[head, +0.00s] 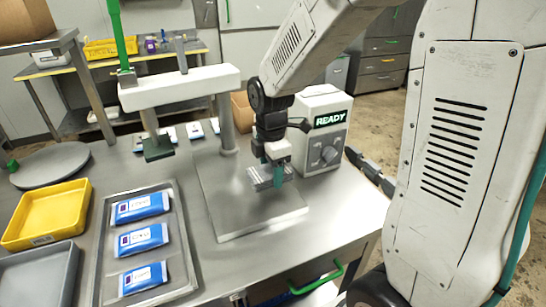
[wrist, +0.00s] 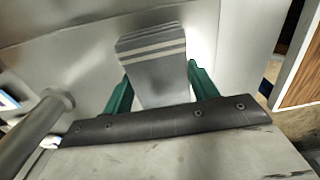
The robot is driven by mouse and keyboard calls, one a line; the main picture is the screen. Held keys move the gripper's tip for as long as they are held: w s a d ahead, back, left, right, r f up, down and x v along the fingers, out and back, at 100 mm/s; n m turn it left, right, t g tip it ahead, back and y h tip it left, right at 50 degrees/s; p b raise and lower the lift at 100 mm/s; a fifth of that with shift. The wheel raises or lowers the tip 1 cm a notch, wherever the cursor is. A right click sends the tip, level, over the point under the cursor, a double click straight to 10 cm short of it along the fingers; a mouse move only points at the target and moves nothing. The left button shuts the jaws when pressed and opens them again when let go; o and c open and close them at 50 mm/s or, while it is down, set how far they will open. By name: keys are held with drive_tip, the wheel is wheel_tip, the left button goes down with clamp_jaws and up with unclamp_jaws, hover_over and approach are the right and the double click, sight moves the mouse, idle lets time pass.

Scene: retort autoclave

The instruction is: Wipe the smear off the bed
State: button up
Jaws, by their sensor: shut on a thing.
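The bed (head: 240,211) is a flat square steel plate on the steel table, under the white press arm. My gripper (head: 272,178) is over the bed's right part, pointing down. It is shut on a folded grey cloth (head: 260,177) with pale stripes. In the wrist view the cloth (wrist: 158,78) sits between the two green fingers and sticks out beyond them. The cloth is low over the bed; I cannot tell whether it touches. I cannot make out a smear on the visible bed; the part under the cloth and gripper is hidden.
A white box (head: 322,129) showing READY stands just right of the bed. The white press arm (head: 182,88) and its post (head: 227,125) rise behind. A steel tray (head: 177,225) with blue pouches, a yellow bin (head: 45,213) and a grey bin (head: 38,277) lie left. The bed's front is clear.

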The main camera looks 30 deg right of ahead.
drive_tip(key=shift+r, duration=1.9)
